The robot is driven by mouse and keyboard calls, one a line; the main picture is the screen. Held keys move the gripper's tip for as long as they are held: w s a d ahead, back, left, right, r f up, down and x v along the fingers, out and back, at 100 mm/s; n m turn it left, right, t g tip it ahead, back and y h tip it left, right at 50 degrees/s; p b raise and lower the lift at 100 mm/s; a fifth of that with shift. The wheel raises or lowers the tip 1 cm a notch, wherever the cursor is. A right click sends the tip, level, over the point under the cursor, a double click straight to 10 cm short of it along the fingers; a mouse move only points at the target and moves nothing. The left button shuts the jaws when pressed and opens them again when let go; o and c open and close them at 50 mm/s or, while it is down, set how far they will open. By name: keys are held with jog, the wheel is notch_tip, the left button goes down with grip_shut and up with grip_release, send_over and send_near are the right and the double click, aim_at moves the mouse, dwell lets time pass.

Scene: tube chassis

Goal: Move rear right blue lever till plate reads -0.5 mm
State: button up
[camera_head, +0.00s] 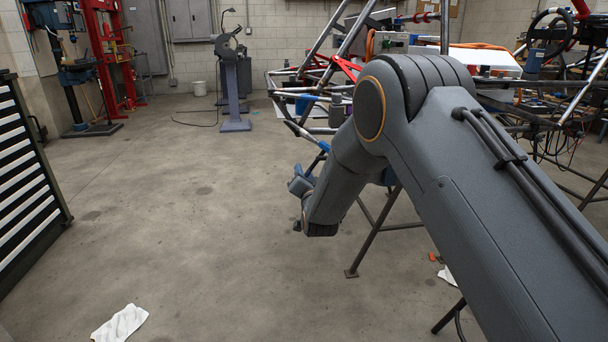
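My arm reaches in from the lower right and covers much of the tube chassis (280,93). The arm's end with my gripper (301,186) hangs beside the chassis stand, over open floor. Its fingers are mostly hidden behind my wrist, so their opening does not show. A blue part (324,146) shows on the chassis tubing just above my wrist; I cannot tell if it is the lever. No plate with a readable value shows. I cannot tell whether my gripper touches anything.
A stand leg (371,235) stands on the floor to the right of my wrist. A white cloth (120,323) lies at the lower left. A drawer cabinet (27,185) stands at the left edge, and a blue-grey pedestal machine (232,90) at the back. The floor between is clear.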

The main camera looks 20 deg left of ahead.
jog(key=shift+x, duration=1.05)
grip_shut()
